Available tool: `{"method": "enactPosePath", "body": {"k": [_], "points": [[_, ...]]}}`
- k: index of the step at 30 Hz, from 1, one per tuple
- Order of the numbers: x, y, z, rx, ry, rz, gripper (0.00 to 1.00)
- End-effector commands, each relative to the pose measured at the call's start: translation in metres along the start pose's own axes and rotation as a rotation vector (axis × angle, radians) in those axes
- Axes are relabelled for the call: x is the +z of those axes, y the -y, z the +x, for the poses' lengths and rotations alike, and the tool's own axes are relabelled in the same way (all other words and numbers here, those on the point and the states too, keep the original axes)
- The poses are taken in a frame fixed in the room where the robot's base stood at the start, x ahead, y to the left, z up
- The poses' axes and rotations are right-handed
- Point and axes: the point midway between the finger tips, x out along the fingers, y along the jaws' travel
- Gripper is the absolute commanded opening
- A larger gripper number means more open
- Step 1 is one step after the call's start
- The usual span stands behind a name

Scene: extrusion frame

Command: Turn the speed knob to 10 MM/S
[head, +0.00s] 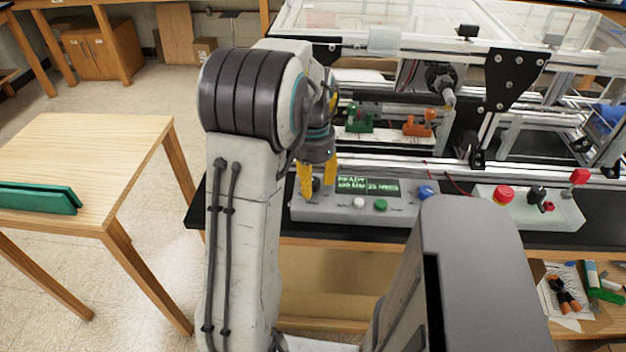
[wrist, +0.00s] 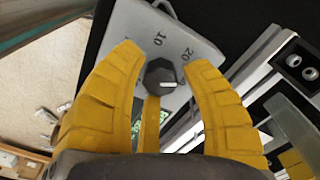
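The speed knob (wrist: 162,76) is a dark faceted dial on the sloped grey control box (head: 340,212). In the wrist view a white mark sits on its lower right side, turned away from the printed 10 above it and the 20 at its upper right. My gripper (head: 318,178) points down over the left end of the box. In the wrist view its yellow fingers (wrist: 164,62) stand open on both sides of the knob, with gaps showing. Contact is not visible. The green display (head: 367,186) shows READY and what looks like 25 MM/S.
White (head: 359,203), green (head: 380,205) and blue (head: 427,192) buttons sit right of my gripper. A second box (head: 480,210) with a red button stands further right. The aluminium extrusion frame (head: 400,168) runs close behind. A wooden table (head: 90,150) stands left.

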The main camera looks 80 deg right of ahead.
Motion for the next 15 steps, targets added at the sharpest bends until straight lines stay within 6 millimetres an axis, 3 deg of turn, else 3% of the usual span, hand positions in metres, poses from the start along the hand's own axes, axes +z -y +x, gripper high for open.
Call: {"method": "enactPosePath", "body": {"k": [13,15], "points": [[0.0001,-0.0001,0.0001,0.0,0.001,0.0,0.01],[0.0002,-0.0001,0.0002,0.001,0.001,0.0,0.0]]}}
